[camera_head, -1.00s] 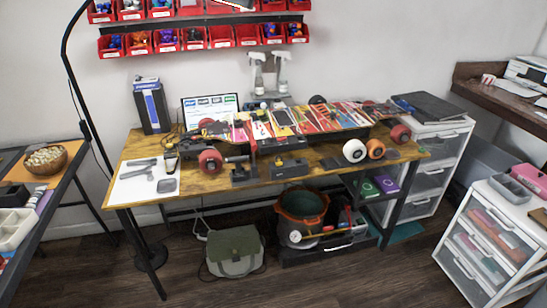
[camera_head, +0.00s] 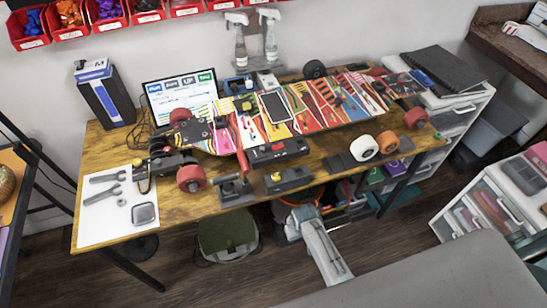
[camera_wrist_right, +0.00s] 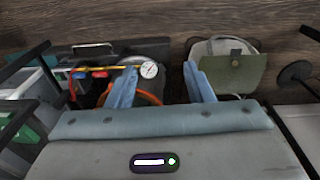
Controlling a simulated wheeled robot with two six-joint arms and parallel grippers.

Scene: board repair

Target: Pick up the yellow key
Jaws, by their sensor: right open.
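I cannot make out a yellow key for certain. A small yellow piece (camera_head: 276,177) sits on a dark block (camera_head: 292,182) at the front edge of the wooden table (camera_head: 240,205); it is too small to identify. My right gripper (camera_head: 303,214) is below and in front of the table edge in the head view, near the bucket. The right wrist view shows its two blue fingers (camera_wrist_right: 160,72) spread apart with nothing between them. My left gripper is not in view.
A colourful skateboard deck (camera_head: 315,103) lies across the table. A white mat (camera_head: 112,222) with wrenches is at left. Spray bottles (camera_head: 270,45) stand behind. Below are a green bag (camera_head: 227,230), also in the wrist view (camera_wrist_right: 225,70), and a pressure gauge (camera_wrist_right: 149,70). A drawer unit (camera_head: 490,205) stands right.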

